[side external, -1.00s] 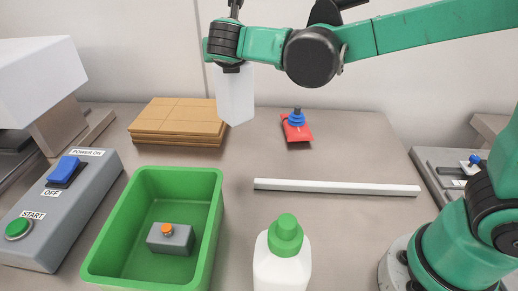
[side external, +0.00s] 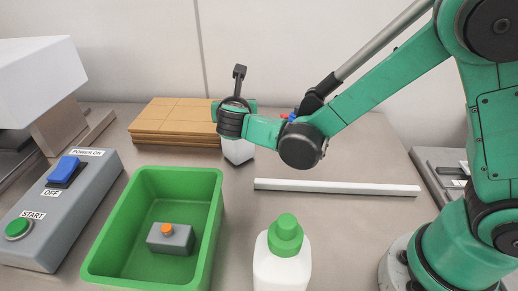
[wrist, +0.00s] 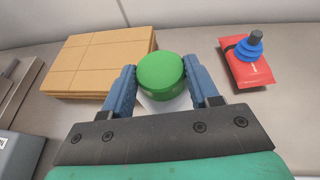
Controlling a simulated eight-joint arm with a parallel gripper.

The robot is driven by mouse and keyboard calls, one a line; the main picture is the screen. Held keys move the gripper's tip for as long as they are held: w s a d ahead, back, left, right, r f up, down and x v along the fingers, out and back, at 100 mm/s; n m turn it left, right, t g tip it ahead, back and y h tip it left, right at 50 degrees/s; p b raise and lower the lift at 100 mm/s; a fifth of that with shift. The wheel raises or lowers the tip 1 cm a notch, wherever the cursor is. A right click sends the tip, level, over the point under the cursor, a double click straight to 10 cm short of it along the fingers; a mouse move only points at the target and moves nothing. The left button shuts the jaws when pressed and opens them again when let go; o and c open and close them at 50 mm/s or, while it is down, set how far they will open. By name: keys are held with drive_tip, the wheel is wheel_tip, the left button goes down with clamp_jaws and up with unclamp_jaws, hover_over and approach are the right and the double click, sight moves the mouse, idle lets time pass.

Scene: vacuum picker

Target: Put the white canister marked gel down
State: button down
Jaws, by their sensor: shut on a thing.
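A white canister (side external: 238,151) with a green cap (wrist: 160,72) is between the blue fingers of my gripper (wrist: 162,84). The fingers are closed on it from both sides, around the cap. In the side view the canister hangs upright under my gripper, low over the table beside the wooden boards. I cannot tell whether its base touches the table. The arm hides its upper part there, and no gel marking shows in either view.
Stacked wooden boards (side external: 172,125) lie left of the canister. A red packet with a blue suction cup (wrist: 247,68) lies to the right. A green bin (side external: 205,225), another green-capped white bottle (side external: 282,266), a white bar (side external: 335,187) and a grey control box (side external: 60,215) stand nearer the camera.

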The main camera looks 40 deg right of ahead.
drive_tip(key=shift+c, duration=1.1)
unclamp_jaws()
drive_tip(key=shift+f, duration=0.15)
drive_tip(key=shift+s+a+r, duration=0.1)
drive_tip(key=shift+r, duration=0.15)
drive_tip(key=v, duration=1.1)
drive_tip(key=s+d+f+m+g+y, duration=0.1)
drive_tip(key=s+d+m+y, duration=0.3)
drive_tip(key=m, duration=1)
drive_tip(key=s+d+f+m+g+y, duration=0.1)
drive_tip(key=s+d+m+y, duration=0.3)
drive_tip(key=m, duration=1)
drive_tip(key=shift+d+f+m+g, duration=0.4)
drive_tip(key=shift+d+g, duration=0.5)
drive_tip(key=shift+d, duration=0.2)
